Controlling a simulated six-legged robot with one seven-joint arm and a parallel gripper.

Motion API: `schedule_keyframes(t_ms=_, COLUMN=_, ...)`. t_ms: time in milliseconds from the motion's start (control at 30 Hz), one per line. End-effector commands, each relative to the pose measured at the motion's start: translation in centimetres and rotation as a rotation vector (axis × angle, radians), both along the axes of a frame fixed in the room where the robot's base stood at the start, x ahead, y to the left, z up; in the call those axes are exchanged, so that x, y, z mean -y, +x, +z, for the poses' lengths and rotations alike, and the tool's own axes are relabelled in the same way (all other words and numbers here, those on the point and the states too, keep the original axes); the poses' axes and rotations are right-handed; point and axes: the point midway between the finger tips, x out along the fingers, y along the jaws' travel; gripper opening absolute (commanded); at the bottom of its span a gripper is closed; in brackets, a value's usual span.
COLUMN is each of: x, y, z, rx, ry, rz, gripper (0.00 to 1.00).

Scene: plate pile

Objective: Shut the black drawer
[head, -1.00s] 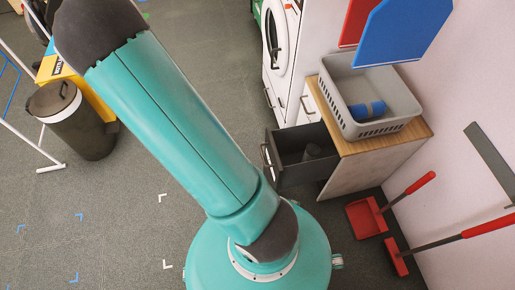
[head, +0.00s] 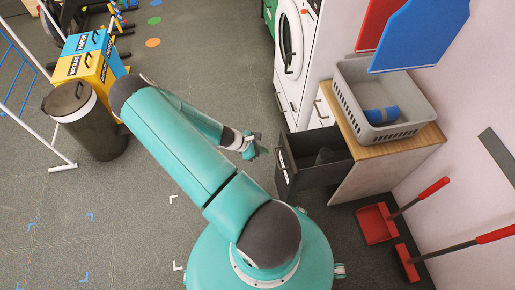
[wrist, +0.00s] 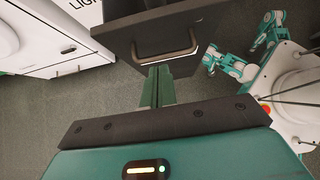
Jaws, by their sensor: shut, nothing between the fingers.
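The black drawer (head: 312,177) is pulled out of the wood-topped cabinet (head: 370,175). A dark object (head: 324,156) lies inside it. The handle (head: 280,160) is on the drawer's front, facing left. My gripper (head: 260,149) is just left of the drawer front, at about handle height. In the wrist view the drawer front (wrist: 205,18) fills the top middle. My shut, empty green fingers (wrist: 157,78) point at its handle (wrist: 166,57). I cannot tell whether the fingertips touch the handle or the front.
A grey basket (head: 350,110) with a blue roll (head: 382,115) stands on the cabinet. A white washing machine (head: 293,45) is behind it. A red dustpan (head: 376,222) and a brush (head: 406,262) lie at right. A bin (head: 84,120) stands at left. Floor left of the drawer is clear.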

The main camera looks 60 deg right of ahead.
Motion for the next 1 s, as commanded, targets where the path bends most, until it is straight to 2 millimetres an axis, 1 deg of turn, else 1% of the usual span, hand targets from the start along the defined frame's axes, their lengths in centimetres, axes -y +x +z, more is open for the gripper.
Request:
schedule_keyframes(t_ms=33, x=0.5, y=-0.6, z=-0.8, rx=-0.004, ry=0.000, rz=0.000, gripper=0.00)
schedule_keyframes(t_ms=100, x=1.2, y=-1.3, z=-1.8, rx=-0.003, ry=0.001, rz=0.000, gripper=0.00)
schedule_keyframes(t_ms=267, x=2.7, y=-2.8, z=-3.8, rx=-0.003, ry=0.000, rz=-0.001, gripper=0.00)
schedule_keyframes(t_ms=400, x=4.2, y=-4.1, z=-3.6, rx=0.000, ry=0.000, rz=-0.001, gripper=0.00)
schedule_keyframes(t_ms=500, x=4.8, y=-4.8, z=-3.6, rx=0.000, ry=0.000, rz=-0.001, gripper=0.00)
schedule_keyframes(t_ms=1000, x=5.0, y=-5.0, z=-3.5, rx=0.001, ry=0.000, rz=0.001, gripper=0.00)
